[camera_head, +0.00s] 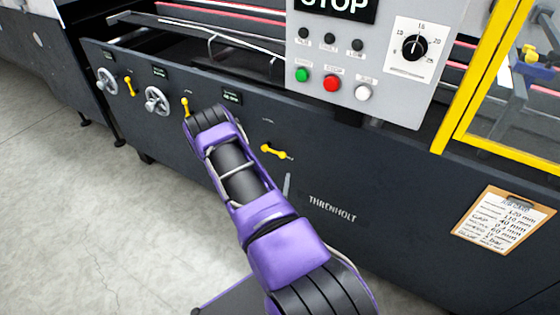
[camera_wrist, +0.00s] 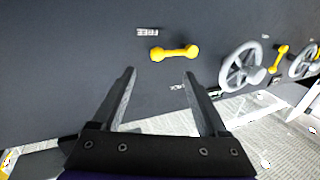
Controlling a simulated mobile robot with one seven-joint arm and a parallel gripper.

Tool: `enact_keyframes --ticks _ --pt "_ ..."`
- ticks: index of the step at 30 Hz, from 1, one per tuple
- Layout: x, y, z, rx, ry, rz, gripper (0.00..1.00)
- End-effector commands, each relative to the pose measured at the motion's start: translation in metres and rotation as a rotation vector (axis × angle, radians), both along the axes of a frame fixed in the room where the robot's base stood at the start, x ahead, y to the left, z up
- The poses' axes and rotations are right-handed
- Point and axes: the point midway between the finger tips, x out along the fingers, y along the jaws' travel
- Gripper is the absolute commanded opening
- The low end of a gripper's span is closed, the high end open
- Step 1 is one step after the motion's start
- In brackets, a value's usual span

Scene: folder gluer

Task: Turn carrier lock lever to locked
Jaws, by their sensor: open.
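The yellow lever (camera_head: 273,152) lies nearly level on the dark machine panel, right of my arm. It also shows in the wrist view (camera_wrist: 174,52), where a FREE label (camera_wrist: 147,31), seen upside down, sits near its left end. Another small label (camera_wrist: 178,86), too blurred to read, is on the side towards my gripper. My gripper (camera_wrist: 159,73) is open and empty. My arm hides the gripper in the head view.
Similar yellow levers (camera_head: 129,86) (camera_head: 185,107) and grey handwheels (camera_head: 107,81) (camera_head: 156,100) are along the panel. A grey handwheel (camera_wrist: 241,65) is right of the lever in the wrist view. A control box (camera_head: 370,60) overhangs above, with a yellow-framed guard (camera_head: 480,85) and clipboard (camera_head: 503,220) at right.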

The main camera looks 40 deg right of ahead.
Motion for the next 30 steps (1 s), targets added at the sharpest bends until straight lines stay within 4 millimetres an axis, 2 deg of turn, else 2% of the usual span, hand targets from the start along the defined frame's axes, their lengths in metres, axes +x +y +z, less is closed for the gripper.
enact_keyframes --ticks 6,12,18,25,26,30 --pt "0.034 -0.034 0.0 -0.001 -0.004 -0.001 0.76" --pt "0.054 -0.055 0.0 -0.001 -0.003 0.001 0.76" --pt "0.062 -0.063 0.0 0.0 -0.001 0.001 0.76" --pt "0.062 -0.063 0.001 -0.001 -0.001 0.001 0.76" --pt "0.062 -0.063 0.001 0.0 -0.001 0.001 0.75" --pt "0.062 -0.063 0.0 0.0 -0.001 0.001 0.49"
